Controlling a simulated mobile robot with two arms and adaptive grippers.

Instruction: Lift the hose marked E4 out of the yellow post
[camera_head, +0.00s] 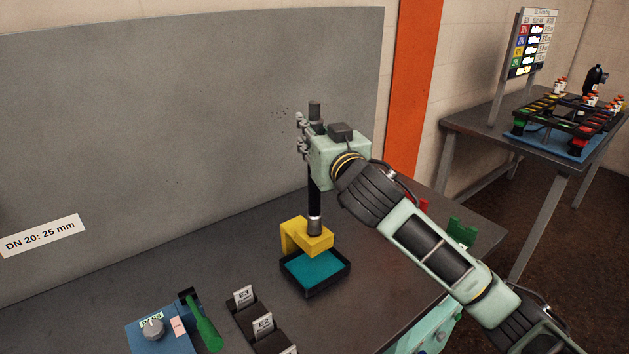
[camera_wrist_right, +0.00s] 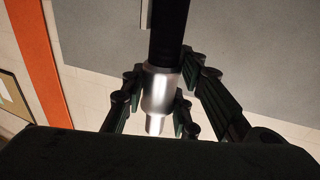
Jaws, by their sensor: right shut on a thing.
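A black hose (camera_head: 314,190) stands upright above the yellow post (camera_head: 294,235). Its lower silver fitting (camera_head: 315,225) is at the top of the post's arm; I cannot tell whether its end is still inside or just clear. No E4 mark is readable. My right gripper (camera_head: 304,134) is shut on the hose near its upper end. In the right wrist view the hose (camera_wrist_right: 168,40) and a silver fitting (camera_wrist_right: 158,92) show between the dark fingers (camera_wrist_right: 152,110). My left gripper is out of view.
A black tray with a teal bottom (camera_head: 315,268) lies beneath the post's arm. A blue box with a knob (camera_head: 152,328), a green handle (camera_head: 205,330) and black label holders (camera_head: 262,325) stand in front. A grey panel (camera_head: 190,130) rises behind. Another table (camera_head: 485,130) is at right.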

